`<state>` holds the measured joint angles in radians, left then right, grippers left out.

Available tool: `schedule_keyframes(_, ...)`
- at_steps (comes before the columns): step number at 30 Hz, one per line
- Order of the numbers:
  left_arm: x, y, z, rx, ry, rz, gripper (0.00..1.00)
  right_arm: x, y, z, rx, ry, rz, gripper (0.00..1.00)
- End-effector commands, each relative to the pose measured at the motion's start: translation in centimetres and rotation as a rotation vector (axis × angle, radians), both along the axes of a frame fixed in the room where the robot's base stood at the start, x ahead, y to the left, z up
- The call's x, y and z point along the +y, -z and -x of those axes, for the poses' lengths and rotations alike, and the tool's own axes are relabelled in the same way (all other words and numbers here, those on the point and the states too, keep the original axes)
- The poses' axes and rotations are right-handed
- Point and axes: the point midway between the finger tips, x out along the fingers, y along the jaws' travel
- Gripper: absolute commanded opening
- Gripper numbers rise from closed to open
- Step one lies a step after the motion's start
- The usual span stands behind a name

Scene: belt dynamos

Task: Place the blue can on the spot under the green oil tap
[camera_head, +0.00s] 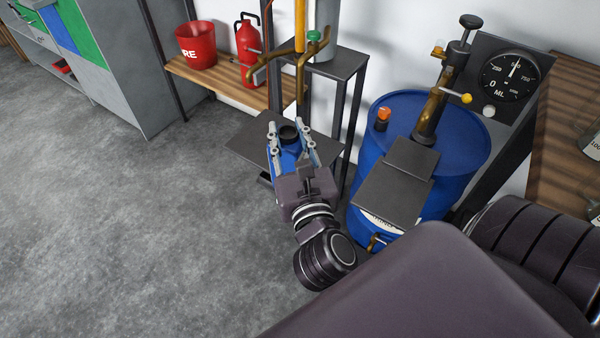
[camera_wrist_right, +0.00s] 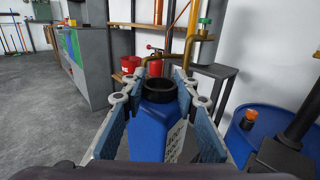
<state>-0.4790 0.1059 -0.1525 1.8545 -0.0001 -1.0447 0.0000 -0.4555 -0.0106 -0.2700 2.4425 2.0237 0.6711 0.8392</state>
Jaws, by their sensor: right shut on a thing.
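The blue can (camera_head: 288,160) with a black cap (camera_head: 289,133) is between the fingers of my right gripper (camera_head: 291,145), which is shut on it. In the right wrist view the can (camera_wrist_right: 150,130) stands between both finger pads, cap up, with a white label on its side. The green tap knob (camera_head: 314,36) sits on the brass pipe (camera_head: 285,48), above and behind the can. A low dark shelf (camera_head: 245,140) lies under the pipe's spout, and the can overlaps it in the head view. I cannot tell whether the can touches the shelf. My left gripper is out of view.
A blue drum (camera_head: 470,140) with a brass pump and dark plates stands right of my gripper. A taller dark stand (camera_head: 345,62) is behind. A red bucket (camera_head: 195,45) and a red extinguisher (camera_head: 248,45) are on a wooden shelf. The floor at left is clear.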

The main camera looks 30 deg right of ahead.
Motion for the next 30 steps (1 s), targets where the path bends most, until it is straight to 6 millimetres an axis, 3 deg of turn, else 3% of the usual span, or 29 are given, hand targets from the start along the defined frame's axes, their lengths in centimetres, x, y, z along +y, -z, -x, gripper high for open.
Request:
schedule_keyframes(1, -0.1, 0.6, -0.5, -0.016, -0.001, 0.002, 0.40, -0.3, 2.3, 0.0, -0.003, 0.019, -0.002, 0.00)
schedule_keyframes(12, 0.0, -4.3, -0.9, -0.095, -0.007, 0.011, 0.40, -2.4, 9.3, 0.7, -0.001, 0.147, -0.014, 0.00)
schedule_keyframes(22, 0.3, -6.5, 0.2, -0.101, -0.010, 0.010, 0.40, -3.4, 10.7, 0.3, -0.002, 0.188, -0.016, 0.00)
schedule_keyframes(30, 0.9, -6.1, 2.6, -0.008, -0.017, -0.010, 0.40, -6.4, 10.3, -4.6, -0.005, 0.189, -0.014, 0.00)
